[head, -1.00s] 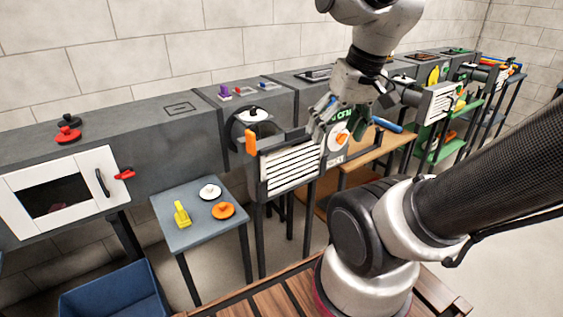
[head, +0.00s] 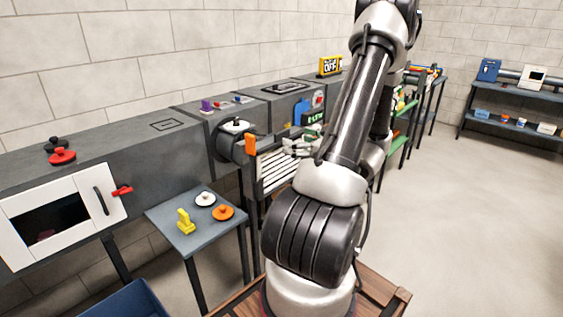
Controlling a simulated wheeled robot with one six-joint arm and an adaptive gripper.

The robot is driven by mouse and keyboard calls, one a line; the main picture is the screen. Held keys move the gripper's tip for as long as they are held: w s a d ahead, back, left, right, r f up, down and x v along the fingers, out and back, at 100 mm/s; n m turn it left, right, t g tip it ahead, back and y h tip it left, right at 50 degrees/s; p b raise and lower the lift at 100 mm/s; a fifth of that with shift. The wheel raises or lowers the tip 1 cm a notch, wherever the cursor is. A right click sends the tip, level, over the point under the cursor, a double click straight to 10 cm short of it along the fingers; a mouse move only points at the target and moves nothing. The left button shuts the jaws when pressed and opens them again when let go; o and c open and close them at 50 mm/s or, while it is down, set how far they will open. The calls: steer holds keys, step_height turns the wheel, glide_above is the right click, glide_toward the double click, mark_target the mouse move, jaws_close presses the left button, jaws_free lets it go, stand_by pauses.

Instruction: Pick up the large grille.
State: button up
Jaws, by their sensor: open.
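The large grille (head: 278,172) is a white slatted panel in a dark frame on the front of the grey duct, near the middle of the head view. An orange handle (head: 250,145) stands at its upper left corner. My arm hides the grille's right part. My gripper (head: 297,148) is open, at the grille's upper right, partly hidden by my own arm. I cannot tell whether it touches the grille.
A small grey table (head: 180,222) at the left holds a yellow piece (head: 186,221), a white disc (head: 205,199) and an orange disc (head: 223,212). A white-framed door (head: 88,207) with a red latch is further left. Open floor lies at the right.

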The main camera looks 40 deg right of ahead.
mark_target(283, 132)
steer(key=shift+m+h, duration=0.3)
steer(key=w, duration=0.7)
steer(key=shift+w+d+r, duration=0.1)
steer(key=shift+w+d, duration=0.2)
steer(key=shift+w, duration=0.1)
steer(key=c, duration=1.4)
steer(key=shift+o, duration=0.2)
steer(key=shift+r, duration=0.15)
step_height(283, 132, up, 38)
steer(key=shift+s, duration=0.1)
